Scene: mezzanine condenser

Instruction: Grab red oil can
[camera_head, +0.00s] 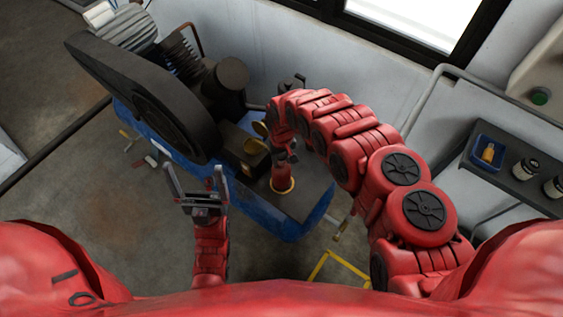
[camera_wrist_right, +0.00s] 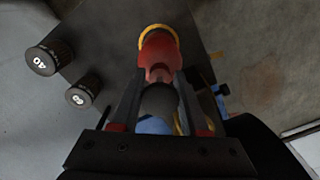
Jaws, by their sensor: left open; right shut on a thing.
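The red oil can (camera_head: 281,178) has a yellow ring at its base and is upright over the dark plate on the compressor. It also shows in the right wrist view (camera_wrist_right: 158,52), between the two fingers. My right gripper (camera_wrist_right: 159,76) is shut on the can. In the head view my right gripper (camera_head: 284,150) is partly hidden by its own arm, which curves in from the right. I cannot tell whether the can touches the plate. My left gripper (camera_head: 196,186) is open and empty, to the left of the can.
The compressor (camera_head: 304,222) has a blue tank, and a large black belt guard (camera_head: 140,90) rises at its left. A wall shelf (camera_head: 513,170) at the right holds several containers.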

